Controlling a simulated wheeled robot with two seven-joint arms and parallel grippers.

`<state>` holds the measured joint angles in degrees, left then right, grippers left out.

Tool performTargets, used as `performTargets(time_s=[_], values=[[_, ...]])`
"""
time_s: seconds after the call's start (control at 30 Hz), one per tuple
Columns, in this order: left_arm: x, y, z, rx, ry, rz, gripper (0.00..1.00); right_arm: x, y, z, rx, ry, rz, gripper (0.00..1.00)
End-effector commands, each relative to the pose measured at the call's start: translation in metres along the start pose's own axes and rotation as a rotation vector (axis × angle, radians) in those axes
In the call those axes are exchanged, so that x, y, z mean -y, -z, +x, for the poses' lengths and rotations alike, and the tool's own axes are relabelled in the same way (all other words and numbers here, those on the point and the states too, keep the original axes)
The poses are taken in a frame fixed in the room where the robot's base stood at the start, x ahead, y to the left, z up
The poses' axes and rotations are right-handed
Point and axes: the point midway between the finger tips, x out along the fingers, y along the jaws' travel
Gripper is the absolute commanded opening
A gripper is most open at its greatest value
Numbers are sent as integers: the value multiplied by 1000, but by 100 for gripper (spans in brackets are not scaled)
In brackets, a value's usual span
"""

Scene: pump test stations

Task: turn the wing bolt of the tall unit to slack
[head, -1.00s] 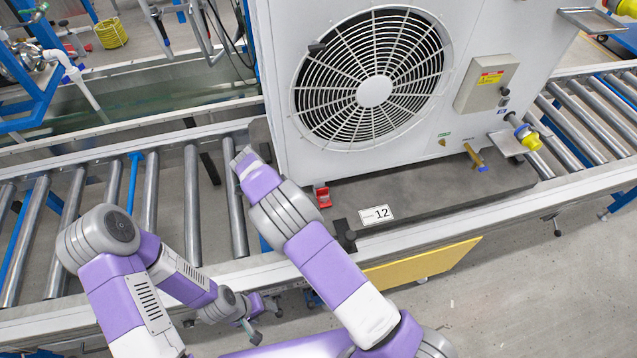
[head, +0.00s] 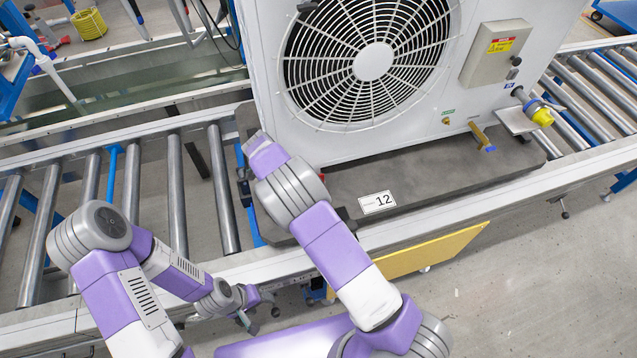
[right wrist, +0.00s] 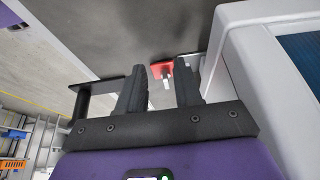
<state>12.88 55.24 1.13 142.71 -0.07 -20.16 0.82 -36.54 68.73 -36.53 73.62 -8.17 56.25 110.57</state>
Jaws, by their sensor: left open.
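The white fan unit (head: 455,75) stands on a dark base plate (head: 430,182) on the conveyor. A small red piece (right wrist: 162,69) with a pale tab shows in the right wrist view, low beside the unit; I cannot tell whether it is the wing bolt. My right gripper (right wrist: 160,88) is open, with the red piece between and beyond its fingers, apparently not touched. My left gripper (head: 252,318) is open and empty, low in front of the conveyor.
A brass-coloured lever (head: 481,136) and a yellow connector (head: 541,116) stick out at the unit's lower right. A label marked 12 (head: 377,202) lies on the base plate. A yellow panel (head: 425,250) hangs below the conveyor edge. Rollers (head: 175,195) at left are empty.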

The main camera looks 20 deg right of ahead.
Motion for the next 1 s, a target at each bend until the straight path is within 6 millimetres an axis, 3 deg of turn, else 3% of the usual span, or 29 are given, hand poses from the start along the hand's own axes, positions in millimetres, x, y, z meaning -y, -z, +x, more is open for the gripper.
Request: performTargets(time_s=[0.1, 0.3, 0.5, 0.87, 1.0], values=[[2, 0, 5, 0, 0, 0, 57, 0, 26, 12, 0, -1, 4, 34], [4, 0, 10, 0, 0, 0, 57, 0, 60, 27, 0, -1, 3, 34], [5, 1, 14, 0, 0, 0, 57, 0, 56, 50, -1, 0, 0, 34], [5, 1, 15, 0, 0, 0, 57, 0, 56, 54, 0, 0, 0, 34], [5, 1, 15, 0, 0, 0, 57, 0, 56, 54, 0, 0, 0, 13]])
